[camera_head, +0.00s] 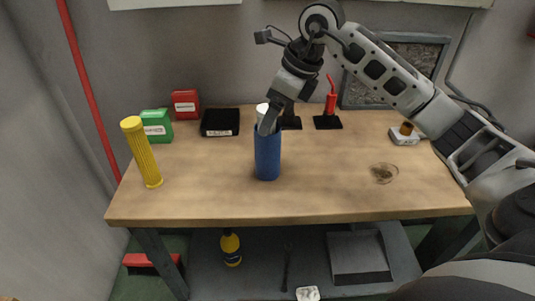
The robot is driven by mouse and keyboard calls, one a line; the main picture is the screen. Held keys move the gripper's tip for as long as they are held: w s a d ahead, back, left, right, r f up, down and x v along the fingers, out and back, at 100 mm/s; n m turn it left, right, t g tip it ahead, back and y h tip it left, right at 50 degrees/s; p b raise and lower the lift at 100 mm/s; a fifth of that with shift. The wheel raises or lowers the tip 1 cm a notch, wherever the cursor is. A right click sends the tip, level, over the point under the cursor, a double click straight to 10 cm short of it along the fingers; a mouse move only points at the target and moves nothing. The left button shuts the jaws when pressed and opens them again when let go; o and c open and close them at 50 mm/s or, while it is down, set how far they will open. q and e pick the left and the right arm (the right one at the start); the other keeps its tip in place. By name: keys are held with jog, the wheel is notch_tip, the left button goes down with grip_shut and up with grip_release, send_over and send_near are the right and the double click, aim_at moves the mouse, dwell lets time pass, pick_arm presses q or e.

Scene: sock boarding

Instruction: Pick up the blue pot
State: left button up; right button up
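The blue pot (267,158) is a tall blue cylinder standing upright near the middle of the wooden table (330,185). My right gripper (269,124) comes down from above, with its fingertips at the pot's top rim. The fingers overlap the rim in this view, and I cannot tell whether they grip it, or whether they are open or shut. A white part (262,110) shows beside the fingers above the rim. My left gripper is not in view.
A yellow ribbed cylinder (143,152) stands at the left. Green (157,126) and red (185,104) boxes, a black box (220,122) and a red-handled stand (329,112) are at the back. The front middle is clear.

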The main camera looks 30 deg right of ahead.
aim_at(268, 148)
jog(key=x, duration=0.5)
jog(key=shift+s+d+f, duration=0.1)
jog(key=shift+f, duration=0.05)
jog(key=shift+c, duration=0.4)
jog(key=c, duration=1.3)
